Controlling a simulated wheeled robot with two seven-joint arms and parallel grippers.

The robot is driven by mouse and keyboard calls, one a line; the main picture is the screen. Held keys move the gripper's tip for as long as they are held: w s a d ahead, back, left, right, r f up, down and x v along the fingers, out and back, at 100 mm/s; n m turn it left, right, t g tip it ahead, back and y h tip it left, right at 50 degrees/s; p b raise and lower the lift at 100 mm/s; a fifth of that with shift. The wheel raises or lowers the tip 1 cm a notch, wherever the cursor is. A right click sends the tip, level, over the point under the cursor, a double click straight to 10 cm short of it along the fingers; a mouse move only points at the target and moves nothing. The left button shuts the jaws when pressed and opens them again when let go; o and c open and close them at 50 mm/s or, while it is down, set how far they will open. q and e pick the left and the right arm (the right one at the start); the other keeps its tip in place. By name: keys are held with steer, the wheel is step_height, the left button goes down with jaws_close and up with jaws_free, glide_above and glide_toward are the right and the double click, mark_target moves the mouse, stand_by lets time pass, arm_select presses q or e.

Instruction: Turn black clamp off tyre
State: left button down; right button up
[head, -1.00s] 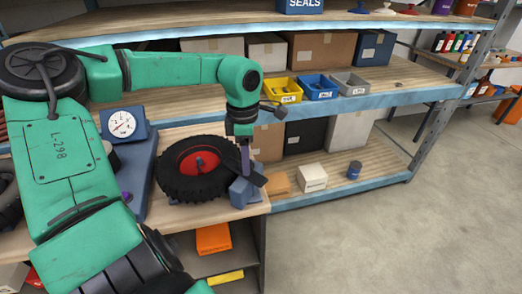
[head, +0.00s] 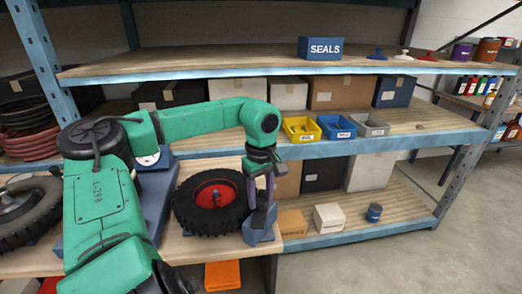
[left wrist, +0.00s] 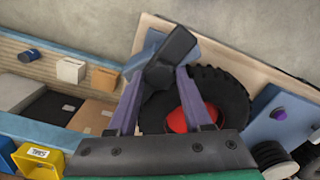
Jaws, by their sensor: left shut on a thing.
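A black tyre (head: 184,207) with a red hub (head: 214,194) lies flat on the wooden bench. It also shows in the left wrist view (left wrist: 233,95). The black clamp (head: 261,214) is on a blue block (head: 259,237) at the tyre's right edge. In the left wrist view the clamp (left wrist: 176,47) lies over the block, beside the tyre's rim; whether any part still overlaps the tyre is unclear. My left gripper (head: 261,197), with purple fingers, is shut on the clamp from above. It also shows in the left wrist view (left wrist: 160,76). My right gripper is out of view.
A blue stand with a dial (head: 148,159) is left of the tyre. Yellow (head: 301,129), blue (head: 337,128) and grey (head: 369,125) bins sit on the shelf behind. Boxes and a small blue can (head: 374,212) are on the lower shelf. Open floor lies at the right.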

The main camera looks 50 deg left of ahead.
arm_select(q)
steer(key=m, duration=0.4)
steer(key=shift+w+r+m, duration=0.1)
steer(key=shift+r+m, duration=0.05)
steer(key=shift+m, duration=0.25)
stand_by(0.4)
steer(key=c, duration=0.6)
jaws_free()
steer(key=shift+o, duration=1.2)
